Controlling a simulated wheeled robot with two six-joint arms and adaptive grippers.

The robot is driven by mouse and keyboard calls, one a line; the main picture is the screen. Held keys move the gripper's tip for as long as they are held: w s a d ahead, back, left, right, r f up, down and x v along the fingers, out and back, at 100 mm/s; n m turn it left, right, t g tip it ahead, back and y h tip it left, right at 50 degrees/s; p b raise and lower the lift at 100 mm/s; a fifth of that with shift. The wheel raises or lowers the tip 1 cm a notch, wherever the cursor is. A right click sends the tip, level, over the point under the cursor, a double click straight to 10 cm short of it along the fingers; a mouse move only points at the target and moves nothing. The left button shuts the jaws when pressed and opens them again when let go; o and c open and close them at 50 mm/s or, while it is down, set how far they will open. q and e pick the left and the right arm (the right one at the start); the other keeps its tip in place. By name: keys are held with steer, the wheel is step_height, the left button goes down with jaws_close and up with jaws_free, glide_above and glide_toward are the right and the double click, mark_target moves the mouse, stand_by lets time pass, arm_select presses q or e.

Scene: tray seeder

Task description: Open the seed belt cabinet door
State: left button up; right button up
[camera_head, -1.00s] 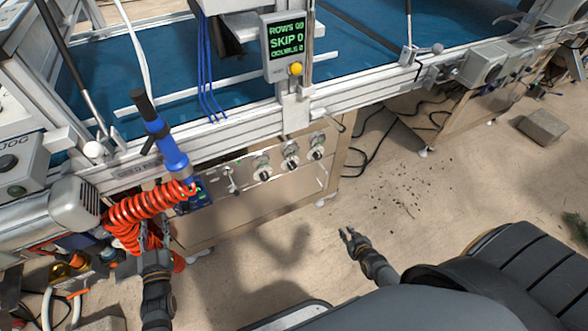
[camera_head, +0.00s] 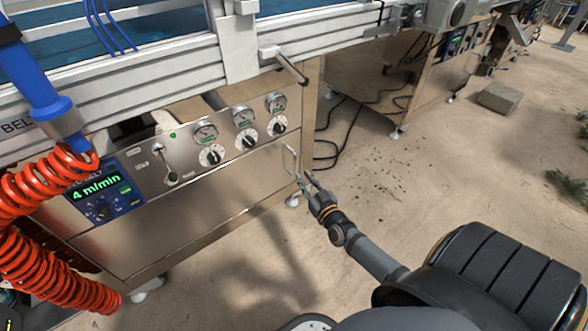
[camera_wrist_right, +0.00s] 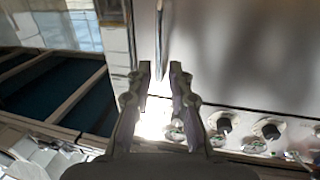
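The seed belt cabinet door (camera_head: 185,222) is the plain metal panel below the row of knobs in the head view, and it looks closed. A thin vertical bar handle (camera_head: 289,162) is at its right edge. My right gripper (camera_head: 306,180) is beside the lower end of the handle. In the right wrist view my right gripper (camera_wrist_right: 160,70) is open, its two fingers apart, with a narrow strip that looks like the handle (camera_wrist_right: 159,35) ahead near the gap. I cannot tell whether it touches. My left gripper is not in view.
A control panel (camera_head: 140,165) with knobs and gauges sits above the door. A red coiled hose (camera_head: 60,270) hangs at the left. A frame lever (camera_head: 290,68) juts out above. Black cables (camera_head: 335,150) lie on the floor behind. The floor (camera_head: 370,190) to the right is mostly clear.

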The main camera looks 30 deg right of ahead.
mark_target(296, 166)
steer(key=w+b, duration=0.1)
steer(key=w, duration=0.3)
steer(key=w+b, duration=0.1)
steer(key=w, duration=0.1)
steer(key=shift+w+d+f+b, duration=0.2)
steer(key=shift+w+d+b, duration=0.1)
steer(key=shift+d, duration=0.1)
steer(key=shift+w+r, duration=0.1)
steer(key=shift+w, duration=0.35)
steer(key=shift+c, duration=0.5)
jaws_close()
